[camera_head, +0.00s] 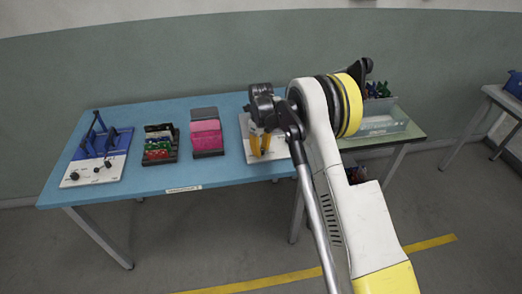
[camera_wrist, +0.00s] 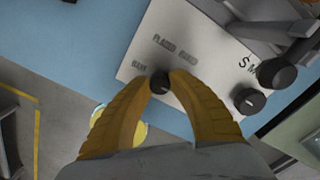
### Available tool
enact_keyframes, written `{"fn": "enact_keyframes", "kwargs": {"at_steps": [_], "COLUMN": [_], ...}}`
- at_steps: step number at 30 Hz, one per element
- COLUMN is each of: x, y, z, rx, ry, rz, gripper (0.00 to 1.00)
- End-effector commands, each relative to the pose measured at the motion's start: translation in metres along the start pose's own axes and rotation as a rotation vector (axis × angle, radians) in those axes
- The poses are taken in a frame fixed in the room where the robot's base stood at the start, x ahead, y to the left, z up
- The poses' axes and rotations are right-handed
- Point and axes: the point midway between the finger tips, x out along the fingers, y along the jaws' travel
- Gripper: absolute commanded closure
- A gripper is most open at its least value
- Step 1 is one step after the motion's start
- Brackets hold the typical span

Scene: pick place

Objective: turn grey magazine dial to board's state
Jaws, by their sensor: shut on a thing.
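My gripper (camera_wrist: 160,78) is shut on a small dark dial (camera_wrist: 160,84) at the near edge of a white panel (camera_wrist: 150,47). The ribbed yellow fingers press on both sides of the dial and hide part of it, so its pointer setting cannot be read. Blurred lettering lies beside the dial. A second dark dial (camera_wrist: 248,101) with a light mark sits to the right on the panel. In the head view my gripper (camera_head: 260,154) points down over the white panel (camera_head: 278,151) at the table's right end. A blue and white board (camera_head: 117,160) with dark dials stands at far left.
The blue table (camera_head: 222,175) also bears a black tray (camera_head: 160,158) of coloured pieces and a grey-black holder of pink pieces (camera_head: 206,137). A larger dark knob (camera_wrist: 277,73) and grey parts rise right of the dials. A grey bin (camera_head: 385,122) stands behind my arm.

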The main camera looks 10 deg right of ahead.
Motion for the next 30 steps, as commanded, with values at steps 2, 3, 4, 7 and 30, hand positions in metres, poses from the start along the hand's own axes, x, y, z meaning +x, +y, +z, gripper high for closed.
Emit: {"fn": "enact_keyframes", "kwargs": {"at_steps": [2, 3, 4, 7, 30], "x": [0.0, 0.0, -0.0001, 0.0, -0.0001], "y": [0.0002, 0.0002, 0.0002, 0.0002, 0.0], "z": [0.0006, 0.0006, 0.0006, 0.0006, 0.0004], "rx": [0.023, 0.034, 0.04, 0.056, 0.065], "ry": [-0.001, -0.001, -0.001, -0.001, -0.001], "rz": [0.0, 0.0, 0.0, 0.0, 0.0], "gripper": [1.0, 1.0, 1.0, 1.0, 0.52]}}
